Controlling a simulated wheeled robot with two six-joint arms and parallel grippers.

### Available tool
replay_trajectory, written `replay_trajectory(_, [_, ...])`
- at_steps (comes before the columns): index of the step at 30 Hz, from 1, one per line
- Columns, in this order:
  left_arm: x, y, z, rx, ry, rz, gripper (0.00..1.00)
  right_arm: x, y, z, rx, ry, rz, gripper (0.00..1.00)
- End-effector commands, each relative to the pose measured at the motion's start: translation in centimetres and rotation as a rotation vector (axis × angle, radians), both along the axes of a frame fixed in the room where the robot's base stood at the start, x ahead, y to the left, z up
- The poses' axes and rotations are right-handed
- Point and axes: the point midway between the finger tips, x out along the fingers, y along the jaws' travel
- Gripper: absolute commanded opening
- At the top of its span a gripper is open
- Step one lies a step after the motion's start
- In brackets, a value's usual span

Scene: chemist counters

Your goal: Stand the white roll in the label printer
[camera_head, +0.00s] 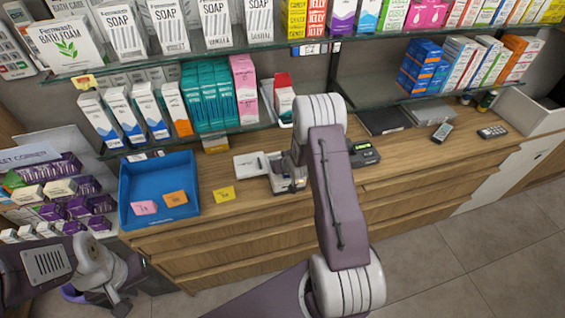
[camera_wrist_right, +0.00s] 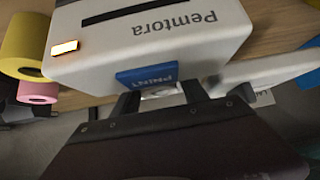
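The white label printer (camera_wrist_right: 115,45), marked Pemtora, fills the top of the right wrist view, with a blue PRINT piece (camera_wrist_right: 146,75) on its near side. My right gripper (camera_wrist_right: 160,96) is close in front of it. Its dark fingers are apart, with the white roll (camera_wrist_right: 160,92) between them, mostly hidden. In the head view my right arm covers this gripper and part of the counter beneath. My left gripper (camera_head: 122,282) hangs at the lower left, in front of the counter and away from the printer; its fingers are not clear.
A yellow roll (camera_wrist_right: 24,48) and a pink roll (camera_wrist_right: 38,92) stand left of the printer in the right wrist view. A blue tray (camera_head: 133,180) sits on the wooden counter (camera_head: 215,222). Shelves of boxes hang above. A card terminal (camera_head: 364,154) lies right of my arm.

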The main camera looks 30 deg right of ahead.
Motion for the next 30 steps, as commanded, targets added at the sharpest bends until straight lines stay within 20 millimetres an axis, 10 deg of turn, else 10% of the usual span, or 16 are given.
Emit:
replay_trajectory(10, [0.0,0.0,1.5,0.000,0.000,0.000,0.36,0.0,0.0,1.6,0.000,0.000,0.000,0.51])
replay_trajectory(30, [0.0,0.0,0.0,0.000,0.000,0.000,0.36,-8.2,1.6,9.3,0.000,-0.001,0.000,0.51])
